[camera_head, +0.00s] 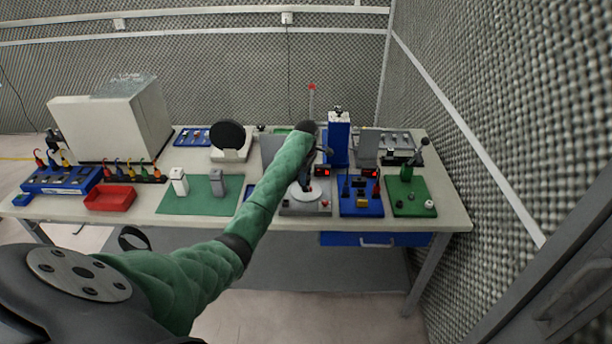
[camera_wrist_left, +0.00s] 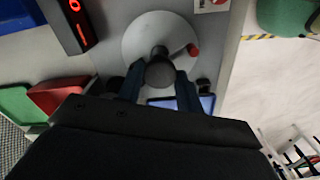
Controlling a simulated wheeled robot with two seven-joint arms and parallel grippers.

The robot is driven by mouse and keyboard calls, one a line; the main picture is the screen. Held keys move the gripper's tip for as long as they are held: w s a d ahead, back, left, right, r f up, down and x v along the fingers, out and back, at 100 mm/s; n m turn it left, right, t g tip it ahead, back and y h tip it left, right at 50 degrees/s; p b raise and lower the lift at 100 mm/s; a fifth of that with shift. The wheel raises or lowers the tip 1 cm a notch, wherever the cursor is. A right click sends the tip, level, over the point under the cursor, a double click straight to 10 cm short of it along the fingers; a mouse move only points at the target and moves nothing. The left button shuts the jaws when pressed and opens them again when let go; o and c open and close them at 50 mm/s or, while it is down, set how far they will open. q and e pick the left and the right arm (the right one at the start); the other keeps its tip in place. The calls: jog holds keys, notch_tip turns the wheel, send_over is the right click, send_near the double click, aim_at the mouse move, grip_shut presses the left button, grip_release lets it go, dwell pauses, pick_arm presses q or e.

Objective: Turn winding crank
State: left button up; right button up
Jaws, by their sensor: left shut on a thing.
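The winding device is a grey unit with a pale round disc (camera_head: 307,195) on the table, right of centre in the head view. In the left wrist view, the disc (camera_wrist_left: 142,32) has a small red peg (camera_wrist_left: 193,50) on its right side. A dark round knob (camera_wrist_left: 160,74) stands over the disc. My left gripper (camera_wrist_left: 158,88) is shut on this knob, with a blue finger on each side. In the head view my left gripper (camera_head: 306,180) is above the disc, and its fingers are partly hidden by my arm. My right gripper is out of view.
A red-digit display (camera_wrist_left: 75,25) stands close to the disc. A blue station (camera_head: 360,208) and a green station with a lever (camera_head: 410,208) are to the right. A red tray (camera_head: 110,198) and a green mat (camera_head: 205,206) lie left. A foam wall closes the right side.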

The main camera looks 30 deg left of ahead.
pick_arm(q)
jog(key=shift+w+r+m, duration=0.1)
jog(key=shift+r+m, duration=0.05)
jog(key=shift+m, duration=5.85)
jog(key=shift+a+m, duration=0.1)
jog(key=shift+m, duration=7)
jog(key=shift+m+b, duration=0.4)
jog(key=shift+m, duration=1.1)
jog(key=shift+m+b, duration=0.55)
jog(key=shift+m, duration=1.55)
jog(key=shift+m+b, duration=1)
jog(key=shift+m, duration=1.6)
jog(key=shift+m+b, duration=0.45)
jog(key=shift+m, duration=0.75)
jog(key=shift+m+b, duration=0.5)
jog(key=shift+m, duration=0.7)
jog(key=shift+m+b, duration=0.45)
jog(key=shift+m, duration=1.15)
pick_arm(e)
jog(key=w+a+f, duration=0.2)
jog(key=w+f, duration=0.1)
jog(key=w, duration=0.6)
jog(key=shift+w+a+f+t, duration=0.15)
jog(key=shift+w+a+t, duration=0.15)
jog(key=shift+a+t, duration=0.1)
